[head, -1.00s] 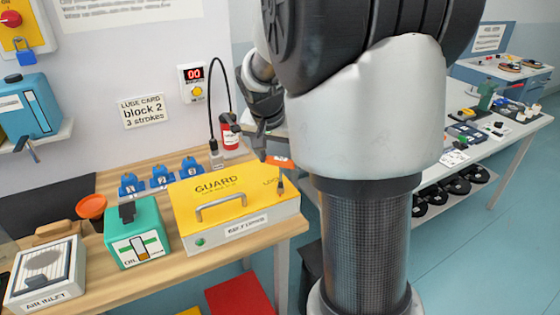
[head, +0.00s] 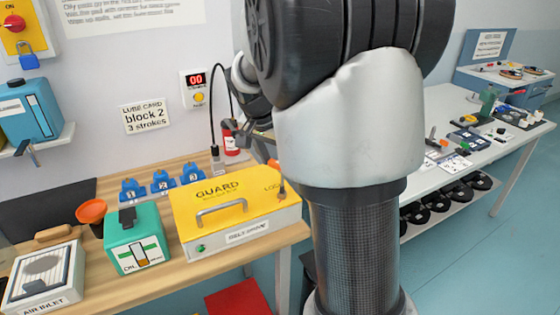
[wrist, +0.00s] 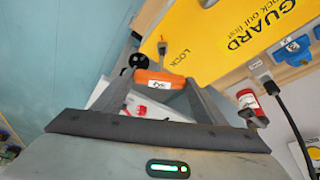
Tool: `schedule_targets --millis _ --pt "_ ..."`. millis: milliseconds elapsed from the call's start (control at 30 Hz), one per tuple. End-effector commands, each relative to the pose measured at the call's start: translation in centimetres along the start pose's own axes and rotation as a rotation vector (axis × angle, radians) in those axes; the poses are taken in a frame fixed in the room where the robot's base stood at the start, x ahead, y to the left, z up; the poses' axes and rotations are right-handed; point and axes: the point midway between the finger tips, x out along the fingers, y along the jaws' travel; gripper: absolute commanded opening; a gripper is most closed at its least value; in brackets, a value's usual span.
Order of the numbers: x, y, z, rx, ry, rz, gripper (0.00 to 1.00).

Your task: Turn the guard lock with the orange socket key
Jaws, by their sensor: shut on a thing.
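The orange socket key (wrist: 158,80) is between the fingers of my gripper (wrist: 163,86), which is shut on its handle. A grey shaft (wrist: 162,48) reaches from the handle to the guard near the word LOCK. In the head view the key's orange handle (head: 273,164) stands above the right end of the guard, partly hidden by my arm. The yellow guard (head: 212,188) lies closed on its white box, with a grey handle on top. How far the key sits on the lock cannot be told.
A green oil box (head: 137,241), an orange funnel (head: 91,210) and an air inlet box (head: 44,273) stand left of the guard. Blue numbered blocks (head: 162,181) are behind it. A white table (head: 470,105) stands at right.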

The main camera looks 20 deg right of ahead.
Motion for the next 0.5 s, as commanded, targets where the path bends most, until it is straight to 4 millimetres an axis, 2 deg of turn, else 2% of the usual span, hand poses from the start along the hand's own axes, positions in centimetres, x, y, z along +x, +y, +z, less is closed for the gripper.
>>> schedule_targets --millis 500 --pt "-2.8 0.0 -1.2 0.000 0.002 -0.003 0.38"
